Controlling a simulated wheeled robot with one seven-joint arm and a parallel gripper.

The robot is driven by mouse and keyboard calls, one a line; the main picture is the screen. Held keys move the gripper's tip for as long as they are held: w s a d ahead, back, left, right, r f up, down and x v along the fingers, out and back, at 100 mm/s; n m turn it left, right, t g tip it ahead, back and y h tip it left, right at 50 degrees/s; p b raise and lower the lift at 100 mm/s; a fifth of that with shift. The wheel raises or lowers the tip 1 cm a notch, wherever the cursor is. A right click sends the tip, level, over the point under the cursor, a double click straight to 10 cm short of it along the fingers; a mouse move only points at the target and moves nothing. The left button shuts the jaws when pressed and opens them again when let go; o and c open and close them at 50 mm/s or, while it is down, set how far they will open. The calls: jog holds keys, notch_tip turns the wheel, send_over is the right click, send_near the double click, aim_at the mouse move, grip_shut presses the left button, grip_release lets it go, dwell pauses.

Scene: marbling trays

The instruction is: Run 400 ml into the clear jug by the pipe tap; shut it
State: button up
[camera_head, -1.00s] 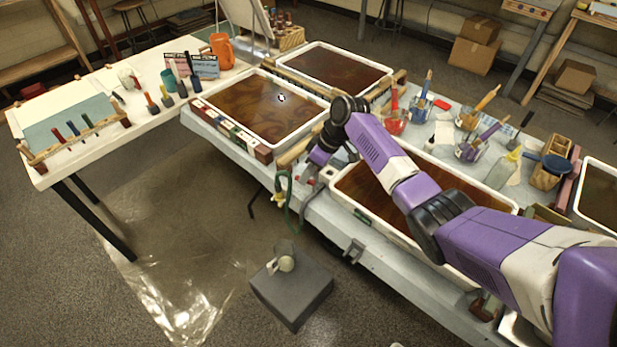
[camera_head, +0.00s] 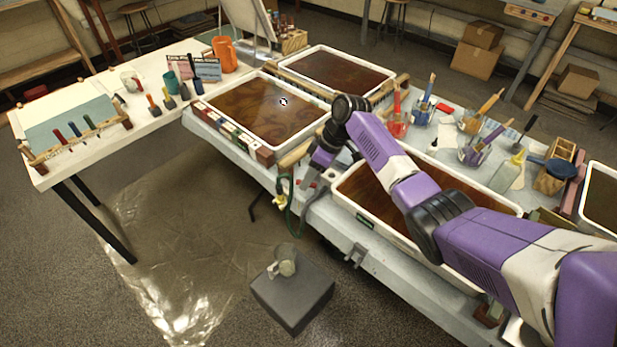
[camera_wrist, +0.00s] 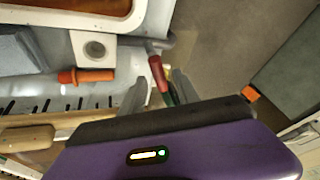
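The clear jug (camera_head: 284,264) stands on a dark grey box (camera_head: 292,298) on the floor, below the table edge; something pale shows at it, too small to make out. A green hose with a yellow end (camera_head: 279,202) hangs at the table's near corner, left of and above the jug. My gripper (camera_head: 303,184) is low at that corner, its fingers hard to see there. In the wrist view my gripper (camera_wrist: 160,95) has its fingers apart, with a red lever (camera_wrist: 157,72) and a green part between or beyond them; contact cannot be told. The jug's water level cannot be read.
Marbling trays (camera_head: 240,140) fill the long table, with brush pots (camera_head: 397,120) behind. A side table (camera_head: 100,125) with bottles stands left. Plastic sheeting (camera_head: 170,250) covers the floor left of the box. The wrist view shows an orange-capped tool (camera_wrist: 85,76).

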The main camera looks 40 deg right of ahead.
jog(key=v, duration=0.7)
jog(key=shift+d+r, duration=0.2)
jog(key=shift+r, duration=0.15)
jog(key=shift+a, duration=0.1)
